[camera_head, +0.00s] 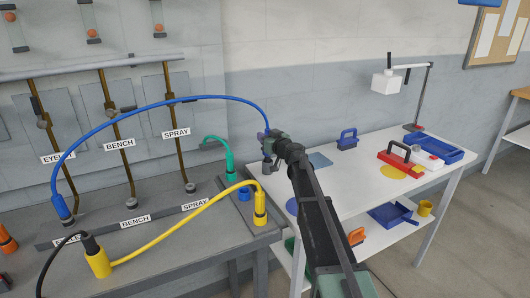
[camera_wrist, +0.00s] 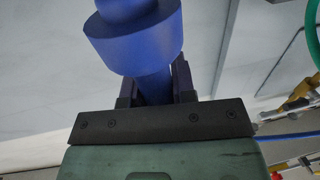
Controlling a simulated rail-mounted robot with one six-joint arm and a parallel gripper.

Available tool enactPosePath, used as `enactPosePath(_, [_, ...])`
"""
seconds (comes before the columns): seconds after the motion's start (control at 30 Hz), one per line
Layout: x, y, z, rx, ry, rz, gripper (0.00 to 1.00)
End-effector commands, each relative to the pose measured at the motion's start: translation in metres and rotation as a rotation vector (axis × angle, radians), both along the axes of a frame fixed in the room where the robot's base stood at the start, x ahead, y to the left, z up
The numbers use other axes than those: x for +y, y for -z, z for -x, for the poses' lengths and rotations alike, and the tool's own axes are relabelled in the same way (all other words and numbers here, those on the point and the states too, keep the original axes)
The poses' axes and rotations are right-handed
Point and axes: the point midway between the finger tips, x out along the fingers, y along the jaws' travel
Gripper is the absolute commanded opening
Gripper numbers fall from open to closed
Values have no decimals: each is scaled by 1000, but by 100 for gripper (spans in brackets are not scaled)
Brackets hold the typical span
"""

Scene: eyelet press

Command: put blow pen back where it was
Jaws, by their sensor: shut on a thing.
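My gripper (camera_head: 268,140) is raised at the left end of the white table, right of the grey bench. It is shut on a blue cylindrical piece with a wide collar, which I take to be the blow pen (camera_wrist: 135,40); it stands between the fingers in the wrist view. A blue hose (camera_head: 165,102) arches from this piece to a blue plug (camera_head: 62,209) at the left of the bench. A blue ring (camera_head: 244,194) sits at the bench's right end, between a green plug (camera_head: 230,163) and a yellow plug (camera_head: 260,208). The pen's lower end is unclear.
A yellow hose (camera_head: 185,228) crosses the bench to another yellow plug (camera_head: 98,260). The white table (camera_head: 345,185) bears a blue-handled tool (camera_head: 347,140), a red-handled tool (camera_head: 400,160) and a blue tray (camera_head: 437,149). A lamp stand (camera_head: 422,100) rises behind. The table's near middle is clear.

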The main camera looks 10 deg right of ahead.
Motion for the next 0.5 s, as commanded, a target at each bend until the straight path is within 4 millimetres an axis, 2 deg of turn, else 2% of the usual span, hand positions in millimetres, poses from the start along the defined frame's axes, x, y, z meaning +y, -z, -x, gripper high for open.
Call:
enactPosePath(0.03, [0,22,0,0,0,0,7])
enactPosePath(0.1, [0,34,0,0,0,0,7])
enactPosePath(0.33, [0,29,0,0,0,0,8])
enactPosePath(0.5, [0,35,0,0,0,0,8])
